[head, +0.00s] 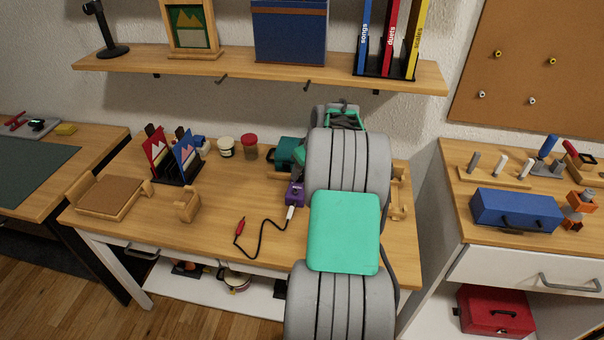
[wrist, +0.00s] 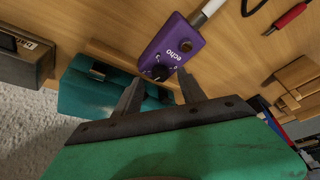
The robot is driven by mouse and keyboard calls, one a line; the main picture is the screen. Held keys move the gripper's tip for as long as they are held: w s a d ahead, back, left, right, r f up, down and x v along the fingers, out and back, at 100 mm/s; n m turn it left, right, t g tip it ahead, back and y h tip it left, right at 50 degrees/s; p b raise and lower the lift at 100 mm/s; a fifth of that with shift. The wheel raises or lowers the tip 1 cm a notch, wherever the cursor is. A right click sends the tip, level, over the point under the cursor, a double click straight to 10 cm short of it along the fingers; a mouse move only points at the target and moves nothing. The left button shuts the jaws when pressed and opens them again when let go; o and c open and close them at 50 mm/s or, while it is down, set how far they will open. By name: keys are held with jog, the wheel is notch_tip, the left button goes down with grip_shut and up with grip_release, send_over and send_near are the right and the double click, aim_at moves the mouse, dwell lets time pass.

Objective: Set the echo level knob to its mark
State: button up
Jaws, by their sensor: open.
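The purple echo pedal (wrist: 175,42) lies on the table, with the word "echo" upside down in the wrist view. Its dark echo level knob (wrist: 160,72) is at the end nearest my gripper. The knob's pointer and its mark are too small to read. My gripper (wrist: 160,76) is open, with one finger on each side of the knob in the picture. I cannot tell whether either finger touches it. In the head view the pedal (head: 295,194) sits just left of my arm, which hides most of my gripper and part of the table.
A cable with a white plug (head: 290,212) and a red plug (head: 240,226) lies in front of the pedal. A teal case (wrist: 90,88) stands close behind it. Jars (head: 249,147) and a card rack (head: 176,165) are further left. A shelf (head: 260,72) hangs above.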

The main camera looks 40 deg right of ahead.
aim_at(300, 177)
jog(key=shift+x, duration=1.2)
grip_shut()
